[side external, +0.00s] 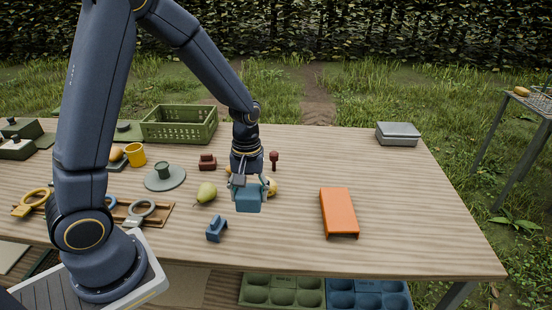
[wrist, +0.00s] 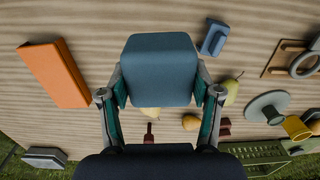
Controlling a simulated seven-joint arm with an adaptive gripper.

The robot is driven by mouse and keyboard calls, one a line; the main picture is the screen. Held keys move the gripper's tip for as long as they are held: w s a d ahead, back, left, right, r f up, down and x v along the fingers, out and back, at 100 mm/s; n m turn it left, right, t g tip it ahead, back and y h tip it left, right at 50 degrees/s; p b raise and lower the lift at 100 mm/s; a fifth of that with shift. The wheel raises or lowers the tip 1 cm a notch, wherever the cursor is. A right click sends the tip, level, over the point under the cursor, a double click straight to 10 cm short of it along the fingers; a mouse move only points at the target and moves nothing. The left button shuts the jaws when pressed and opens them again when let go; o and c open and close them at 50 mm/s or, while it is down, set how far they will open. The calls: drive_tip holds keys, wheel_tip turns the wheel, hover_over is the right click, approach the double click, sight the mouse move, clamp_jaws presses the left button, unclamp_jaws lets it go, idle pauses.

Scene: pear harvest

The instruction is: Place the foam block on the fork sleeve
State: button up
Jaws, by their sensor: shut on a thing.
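The foam block (side external: 249,200) is a blue-teal block with rounded edges. My gripper (side external: 248,187) is shut on it and holds it above the table, left of the orange sleeve. In the wrist view the block (wrist: 160,70) sits between the two fingers of the gripper (wrist: 160,92). The fork sleeve (side external: 338,213) appears to be the long orange channel-shaped piece, lying on the table right of my gripper with its open end towards the front. It also shows at the upper left of the wrist view (wrist: 56,75), with nothing on it.
A small blue piece (side external: 216,228) and a green pear (side external: 206,193) lie left of the block. A yellow pear (side external: 271,187) is partly behind it. A green crate (side external: 180,124) stands at the back, a grey box (side external: 397,133) at back right. Table around the orange sleeve is clear.

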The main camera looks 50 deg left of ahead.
drive_tip(key=w+d+r, duration=0.2)
drive_tip(key=w+d, duration=0.2)
drive_tip(key=w, duration=0.2)
hover_over(330, 213)
drive_tip(key=shift+m, duration=0.3)
drive_tip(key=f, duration=0.6)
drive_tip(key=s+f, duration=0.1)
drive_tip(key=f, duration=0.2)
drive_tip(key=shift+w+f, duration=0.4)
drive_tip(key=shift+f, duration=1.55)
drive_tip(key=shift+f, duration=0.15)
drive_tip(key=o, duration=1)
drive_tip(key=shift+o, duration=0.2)
